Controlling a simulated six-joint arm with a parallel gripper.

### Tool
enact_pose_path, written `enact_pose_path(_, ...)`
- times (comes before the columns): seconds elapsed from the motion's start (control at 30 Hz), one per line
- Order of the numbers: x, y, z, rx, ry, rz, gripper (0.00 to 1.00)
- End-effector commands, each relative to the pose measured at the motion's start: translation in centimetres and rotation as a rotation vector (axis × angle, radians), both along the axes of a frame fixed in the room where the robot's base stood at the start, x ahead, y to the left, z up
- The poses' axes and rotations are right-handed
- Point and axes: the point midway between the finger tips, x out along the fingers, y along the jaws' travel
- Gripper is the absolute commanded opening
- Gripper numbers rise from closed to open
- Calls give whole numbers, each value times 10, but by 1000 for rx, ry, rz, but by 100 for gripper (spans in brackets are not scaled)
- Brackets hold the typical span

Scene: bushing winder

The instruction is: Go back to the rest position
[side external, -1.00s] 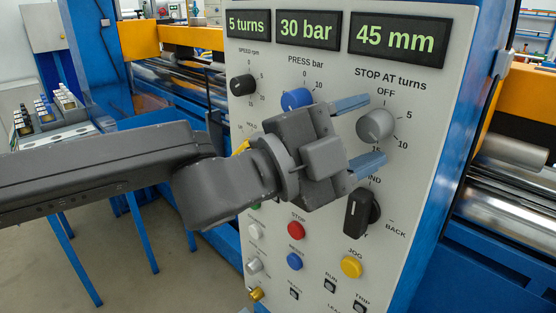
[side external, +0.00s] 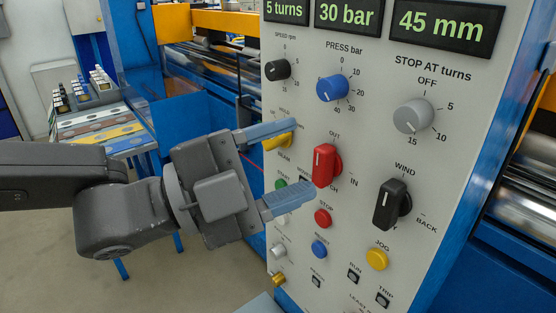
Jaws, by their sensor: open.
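My gripper (side external: 283,166) is at the left part of the control panel (side external: 450,150) in the side external view. Its two blue fingers are spread wide, with nothing between them that I can see it hold. The upper finger overlaps the yellow handle at the hold/beam selector and partly hides it. The lower finger crosses in front of the labels near the green start button. I cannot tell whether the fingers touch the panel. The grey STOP AT turns knob (side external: 413,116) stands clear of the gripper, its mark toward 15.
A red selector (side external: 325,165) sticks out just right of the fingers. A black WIND/BACK selector (side external: 391,204), blue PRESS knob (side external: 333,88) and black SPEED knob (side external: 278,69) also protrude. Displays read 5 turns, 30 bar and 45 mm. Open floor (side external: 205,285) lies below left.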

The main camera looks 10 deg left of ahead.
Motion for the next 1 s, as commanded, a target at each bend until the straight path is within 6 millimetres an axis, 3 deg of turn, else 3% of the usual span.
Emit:
enact_pose_path(0.73, 0, 9, 0, 2, 11, 13, 60)
enact_pose_path(0.87, 20, 44, 3, 18, 102, 124, 60)
enact_pose_path(0.97, 41, 101, 3, 31, 257, 294, 60)
enact_pose_path(1.0, 47, 129, 1, 30, 336, 374, 60)
